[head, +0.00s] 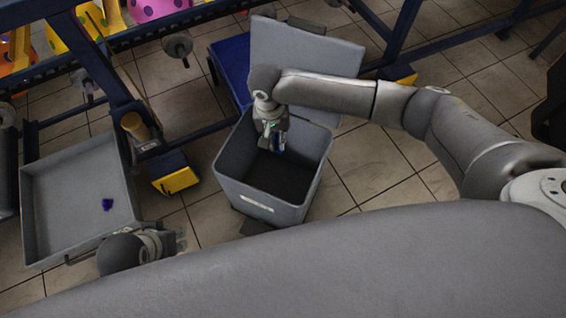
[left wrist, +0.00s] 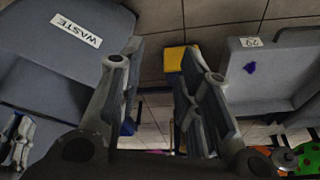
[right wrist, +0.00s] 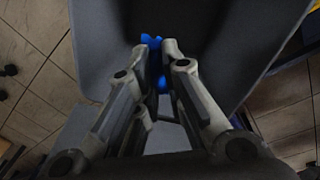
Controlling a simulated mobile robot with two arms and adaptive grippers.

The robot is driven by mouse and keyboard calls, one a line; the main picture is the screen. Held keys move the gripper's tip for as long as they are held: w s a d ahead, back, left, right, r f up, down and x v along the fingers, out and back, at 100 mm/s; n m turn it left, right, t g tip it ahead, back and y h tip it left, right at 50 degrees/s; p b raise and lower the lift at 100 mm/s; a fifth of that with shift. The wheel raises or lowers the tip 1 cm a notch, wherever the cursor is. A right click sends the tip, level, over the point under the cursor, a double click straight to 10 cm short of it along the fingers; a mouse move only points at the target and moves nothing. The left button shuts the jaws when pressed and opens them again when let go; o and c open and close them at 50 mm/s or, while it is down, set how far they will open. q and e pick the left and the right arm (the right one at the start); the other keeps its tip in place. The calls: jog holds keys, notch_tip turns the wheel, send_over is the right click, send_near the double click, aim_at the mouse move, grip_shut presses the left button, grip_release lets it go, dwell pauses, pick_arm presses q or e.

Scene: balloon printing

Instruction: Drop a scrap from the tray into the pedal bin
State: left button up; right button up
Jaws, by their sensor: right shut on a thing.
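The grey pedal bin (head: 250,200) stands on the floor with its lid (head: 315,60) raised; its WASTE label (left wrist: 76,31) shows in the left wrist view. My right gripper (head: 277,150) points down inside the bin's mouth, shut on a blue scrap (right wrist: 151,41) that pokes out at the fingertips. The grey tray (head: 60,180) at the left holds a purple scrap (head: 107,204), also seen in the left wrist view (left wrist: 249,68). My left gripper (head: 183,240) is open and empty, with its fingers apart, just right of the tray's near corner.
A dark blue frame (head: 118,85) with a yellow-capped foot (head: 175,172) stands between tray and bin. A blue box (head: 231,62) sits behind the bin. Tiled floor lies clear right of the bin.

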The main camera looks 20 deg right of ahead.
pick_arm(q)
jog(key=shift+b+v, duration=0.45)
jog(key=shift+v, duration=0.35)
pick_arm(e)
jog(key=shift+f, duration=0.45)
pick_arm(q)
jog(key=shift+s+a, duration=0.1)
pick_arm(e)
jog(key=o, duration=0.7)
jog(key=r, duration=0.8)
jog(key=a+r, duration=0.1)
jog(key=r, duration=0.3)
